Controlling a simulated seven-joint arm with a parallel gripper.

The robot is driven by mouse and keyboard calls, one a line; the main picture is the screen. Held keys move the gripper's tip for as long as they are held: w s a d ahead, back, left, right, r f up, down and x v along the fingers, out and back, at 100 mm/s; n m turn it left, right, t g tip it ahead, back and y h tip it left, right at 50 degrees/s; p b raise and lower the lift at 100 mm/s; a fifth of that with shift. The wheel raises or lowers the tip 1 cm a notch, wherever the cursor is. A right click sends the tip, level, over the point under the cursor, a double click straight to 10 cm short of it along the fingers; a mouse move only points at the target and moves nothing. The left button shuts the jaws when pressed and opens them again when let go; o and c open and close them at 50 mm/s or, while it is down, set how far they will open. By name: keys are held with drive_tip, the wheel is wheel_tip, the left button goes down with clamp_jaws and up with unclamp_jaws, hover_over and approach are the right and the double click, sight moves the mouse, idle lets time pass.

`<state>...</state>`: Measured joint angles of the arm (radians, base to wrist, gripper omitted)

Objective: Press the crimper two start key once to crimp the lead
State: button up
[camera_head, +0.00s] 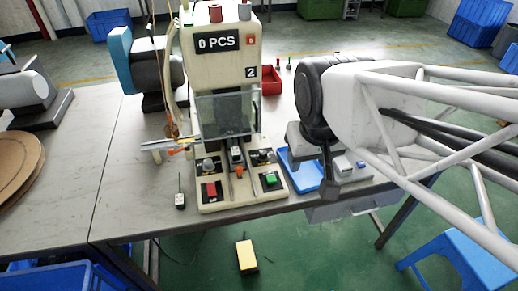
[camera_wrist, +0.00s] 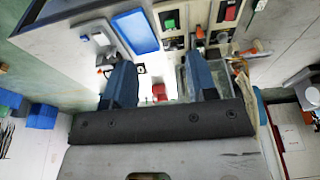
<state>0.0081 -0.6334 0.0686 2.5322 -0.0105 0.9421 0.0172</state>
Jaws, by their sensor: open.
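The crimper marked 2 (camera_head: 222,60) stands on the bench and its display reads 0 PCS. Its base carries a green key (camera_head: 270,180) at the front right and a red key (camera_head: 210,191) at the front left. Both keys also show at the top of the wrist view, the green (camera_wrist: 169,20) left of the red (camera_wrist: 231,13). My gripper (camera_head: 328,188) is right of the base, apart from the green key. In the wrist view my gripper (camera_wrist: 160,82) has its two blue fingers wide apart with nothing held. I cannot make out a lead in the crimper.
A blue tray (camera_head: 300,168) lies right of the crimper, partly behind my gripper. A small grey device (camera_head: 343,167) stands beside it. A red bin (camera_head: 278,89) is behind.

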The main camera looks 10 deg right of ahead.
drive_tip(key=shift+c, duration=0.3)
clamp_jaws()
idle(1.6)
